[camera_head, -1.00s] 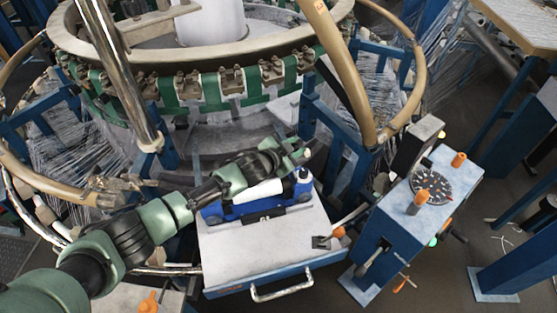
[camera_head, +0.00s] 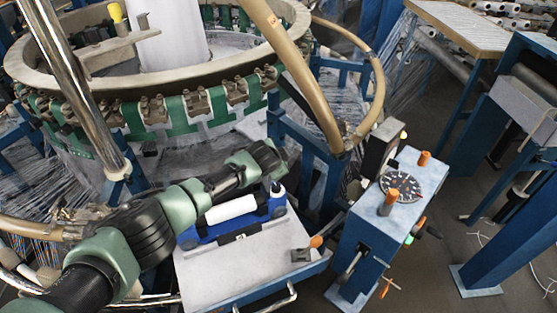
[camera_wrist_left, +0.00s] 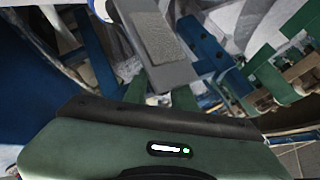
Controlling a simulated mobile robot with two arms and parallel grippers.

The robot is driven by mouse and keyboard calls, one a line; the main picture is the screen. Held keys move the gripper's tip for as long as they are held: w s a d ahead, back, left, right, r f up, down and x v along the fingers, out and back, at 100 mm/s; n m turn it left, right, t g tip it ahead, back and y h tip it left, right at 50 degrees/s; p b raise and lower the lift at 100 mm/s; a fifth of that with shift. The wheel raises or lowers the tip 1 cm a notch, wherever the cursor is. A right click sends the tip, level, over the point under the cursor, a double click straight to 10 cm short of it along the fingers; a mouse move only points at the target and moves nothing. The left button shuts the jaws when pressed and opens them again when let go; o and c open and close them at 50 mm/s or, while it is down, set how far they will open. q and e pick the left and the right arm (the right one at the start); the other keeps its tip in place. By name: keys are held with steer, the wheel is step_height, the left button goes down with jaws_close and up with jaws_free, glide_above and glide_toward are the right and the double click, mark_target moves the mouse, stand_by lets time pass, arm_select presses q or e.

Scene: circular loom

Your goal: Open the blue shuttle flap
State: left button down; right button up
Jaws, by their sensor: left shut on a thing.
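The blue shuttle (camera_head: 208,234) lies on the pale top of a drawer-like box, with a white roll (camera_head: 231,209) along it and a black clip (camera_head: 238,238) on its front. My left gripper (camera_head: 268,157) is above and behind the shuttle's right end. Its fingertips are hidden in the head view. In the left wrist view, a grey plate-like piece (camera_wrist_left: 160,50) stands out beyond the green gripper body. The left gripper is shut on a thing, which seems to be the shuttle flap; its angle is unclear. My right gripper is not in view.
The loom ring (camera_head: 130,70) with green straps stands behind the arm. A tan curved tube (camera_head: 300,70) rises behind the shuttle. A blue control box (camera_head: 375,230) with orange knobs stands to the right. A grey block with an orange knob (camera_head: 316,241) sits on the drawer top.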

arm_select(q)
steer(key=shift+s+f, duration=0.15)
steer(key=shift+f, duration=0.15)
steer(key=c, duration=1.1)
jaws_free()
steer(key=shift+c, duration=0.2)
steer(key=shift+r, duration=0.15)
steer(key=shift+s+a+r, duration=0.1)
steer(key=shift+s+r, duration=0.15)
steer(key=shift+r, duration=0.15)
steer(key=v, duration=0.6)
steer(key=shift+s, duration=0.2)
